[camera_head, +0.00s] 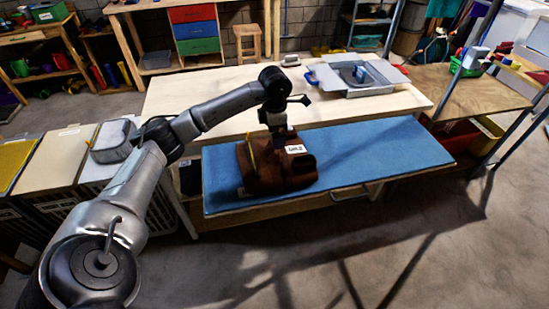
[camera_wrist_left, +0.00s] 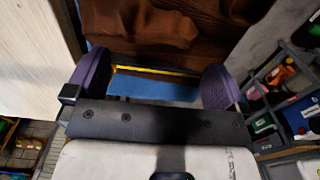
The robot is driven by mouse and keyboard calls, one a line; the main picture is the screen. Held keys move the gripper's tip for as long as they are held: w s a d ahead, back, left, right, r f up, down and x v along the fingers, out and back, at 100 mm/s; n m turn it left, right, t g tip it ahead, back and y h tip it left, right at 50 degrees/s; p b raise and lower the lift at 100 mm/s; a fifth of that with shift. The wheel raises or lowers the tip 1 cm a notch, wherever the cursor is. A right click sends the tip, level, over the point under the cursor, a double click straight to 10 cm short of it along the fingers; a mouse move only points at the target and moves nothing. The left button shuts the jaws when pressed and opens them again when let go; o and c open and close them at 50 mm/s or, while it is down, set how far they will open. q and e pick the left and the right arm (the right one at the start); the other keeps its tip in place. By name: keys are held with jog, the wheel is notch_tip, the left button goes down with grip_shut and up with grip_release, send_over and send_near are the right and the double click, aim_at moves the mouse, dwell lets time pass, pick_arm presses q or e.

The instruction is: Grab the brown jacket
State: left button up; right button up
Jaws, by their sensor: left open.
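The brown jacket (camera_head: 262,172) lies in a bunched heap on the blue mat (camera_head: 380,160), near its left end. A white label (camera_head: 295,149) with dark letters shows on it. My left gripper (camera_head: 279,134) is at the jacket's back edge in the head view. In the left wrist view, the gripper (camera_wrist_left: 156,82) has its two purple finger pads wide apart with nothing held between them. The jacket (camera_wrist_left: 185,28) fills the top of that view, just beyond the fingertips. Whether the fingers touch the cloth, I cannot tell. My right gripper does not show.
A pale wooden table (camera_head: 200,100) runs behind the mat, with a grey tray (camera_head: 350,78) at its back right. Lidded bins (camera_head: 70,150) stand at the left. A metal post (camera_head: 470,50) rises at the right. The mat's right half is clear.

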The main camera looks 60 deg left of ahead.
aim_at(274, 153)
pick_arm(q)
jog(key=shift+f+b, duration=0.4)
jog(key=shift+f, duration=0.75)
jog(key=shift+f+b, duration=0.55)
jog(key=shift+f, duration=1.35)
jog(key=shift+a, duration=0.1)
jog(key=shift+c, duration=0.4)
jog(key=c, duration=1.2)
jog(key=shift+r, duration=0.1)
jog(key=shift+c, duration=0.4)
jog(key=shift+r, duration=0.1)
